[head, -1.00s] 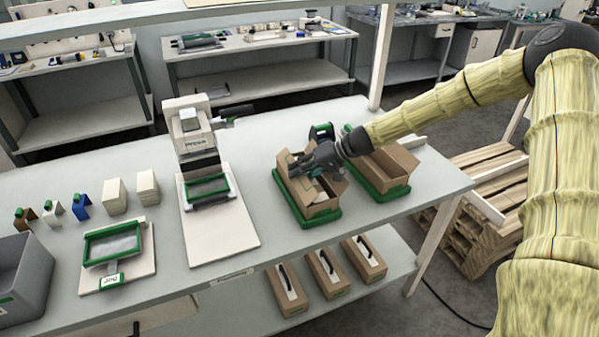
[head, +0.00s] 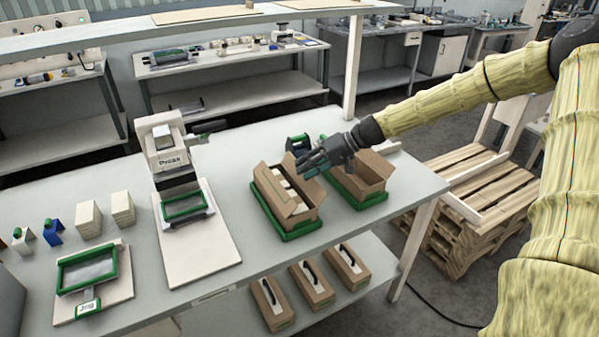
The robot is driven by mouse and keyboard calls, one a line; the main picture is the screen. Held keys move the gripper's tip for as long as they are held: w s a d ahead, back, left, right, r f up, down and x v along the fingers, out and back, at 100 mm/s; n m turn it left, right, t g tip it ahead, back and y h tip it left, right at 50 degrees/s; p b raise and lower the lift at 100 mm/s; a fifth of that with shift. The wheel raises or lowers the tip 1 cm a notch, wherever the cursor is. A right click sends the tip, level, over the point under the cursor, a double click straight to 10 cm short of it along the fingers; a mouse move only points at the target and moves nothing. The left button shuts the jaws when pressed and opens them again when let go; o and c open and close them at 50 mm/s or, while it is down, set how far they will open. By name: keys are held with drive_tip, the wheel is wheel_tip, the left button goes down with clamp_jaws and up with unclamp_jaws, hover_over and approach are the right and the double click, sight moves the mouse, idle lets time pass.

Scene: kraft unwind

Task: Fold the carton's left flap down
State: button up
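The open brown carton (head: 307,213) stands in a green tray (head: 299,233) near the right end of the bench. Pale contents (head: 281,179) show inside it. A narrow brown flap (head: 269,194) runs along its left side and looks tilted up; its exact angle is hard to tell. Flaps also stand at the carton's near end and right side. My gripper (head: 306,164) is over the carton's far right corner, its dark fingers pointing left. It seems to hold nothing, but I cannot tell how far the fingers are apart. It hides part of the far right flap.
A second open carton (head: 374,184) in a green tray stands close on the right. Several closed boxes (head: 309,281) lie on the shelf below.

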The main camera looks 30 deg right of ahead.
drive_tip(key=shift+s+d+r, duration=0.15)
drive_tip(key=shift+d+r, duration=0.05)
drive_tip(key=shift+d, duration=0.05)
drive_tip(key=shift+a+r, duration=0.15)
clamp_jaws()
drive_tip(key=w+a+r+n+g+h+p, duration=0.15)
drive_tip(key=a+r+n+h, duration=0.35)
drive_tip(key=n, duration=0.5)
drive_tip(key=w+a+r+n+g+h, duration=0.3)
drive_tip(key=a+r+n+h, duration=0.15)
drive_tip(key=a+n, duration=0.4)
drive_tip(key=n+y+p, duration=0.1)
drive_tip(key=n+p, duration=0.1)
drive_tip(key=p, duration=0.3)
hover_over(270, 190)
wheel_tip(270, 190, down, 12)
drive_tip(key=shift+w+a+r, duration=0.1)
drive_tip(key=shift+a+r, duration=0.05)
drive_tip(key=shift+d+f+p, duration=0.35)
drive_tip(key=shift+d+f, duration=0.05)
drive_tip(key=shift+f, duration=0.25)
